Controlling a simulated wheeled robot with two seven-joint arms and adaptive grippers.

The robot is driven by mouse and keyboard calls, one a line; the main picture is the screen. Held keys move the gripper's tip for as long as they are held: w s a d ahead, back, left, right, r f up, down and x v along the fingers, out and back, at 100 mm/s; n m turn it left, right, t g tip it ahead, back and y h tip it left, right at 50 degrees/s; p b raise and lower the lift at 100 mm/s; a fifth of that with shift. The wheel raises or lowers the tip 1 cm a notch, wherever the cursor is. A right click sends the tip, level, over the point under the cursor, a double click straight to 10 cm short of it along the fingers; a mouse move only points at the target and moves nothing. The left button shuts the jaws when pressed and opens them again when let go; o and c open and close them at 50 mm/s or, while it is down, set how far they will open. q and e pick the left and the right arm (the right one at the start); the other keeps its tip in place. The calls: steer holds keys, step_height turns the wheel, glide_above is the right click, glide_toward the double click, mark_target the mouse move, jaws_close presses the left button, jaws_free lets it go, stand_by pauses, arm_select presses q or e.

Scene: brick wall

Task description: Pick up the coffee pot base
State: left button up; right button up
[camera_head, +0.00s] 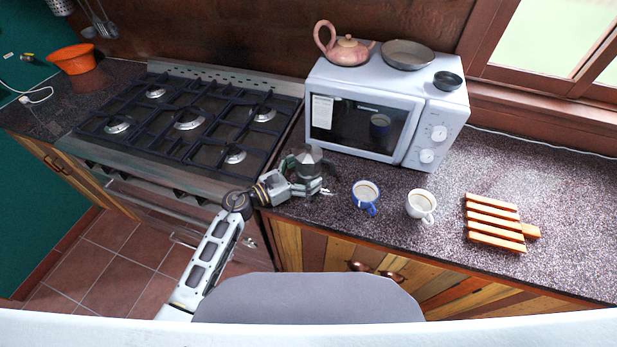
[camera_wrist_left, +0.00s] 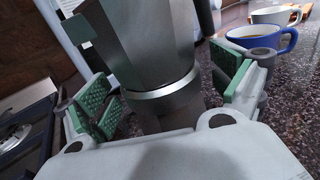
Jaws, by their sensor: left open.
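A grey metal faceted coffee pot (camera_head: 308,157) stands on the counter in front of the microwave's left end. In the left wrist view the coffee pot (camera_wrist_left: 152,40) is large and close, with a band around it and a darker base (camera_wrist_left: 178,112) below the band. My left gripper (camera_head: 312,186) is at the near side of the pot, low down. Its green-padded fingers (camera_wrist_left: 168,92) are open, one on each side of the pot. The lower end of the base is hidden by the gripper body. I cannot tell whether a pad touches it. My right gripper is not in view.
A blue mug (camera_head: 365,196) and a white mug (camera_head: 421,205) stand right of the pot. The white microwave (camera_head: 385,85) is behind, the gas stove (camera_head: 190,125) to the left. A slatted wooden trivet (camera_head: 497,222) lies farther right, with bare counter around it.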

mark_target(306, 148)
arm_select(q)
steer(key=shift+c, duration=0.3)
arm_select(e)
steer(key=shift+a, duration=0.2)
arm_select(q)
steer(key=c, duration=1.3)
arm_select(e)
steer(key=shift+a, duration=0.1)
arm_select(q)
steer(key=shift+r, duration=0.2)
steer(key=shift+r, duration=0.9)
step_height(306, 148, up, 6)
steer(key=shift+r, duration=0.1)
steer(key=shift+r+p, duration=0.3)
steer(key=shift+r, duration=0.6)
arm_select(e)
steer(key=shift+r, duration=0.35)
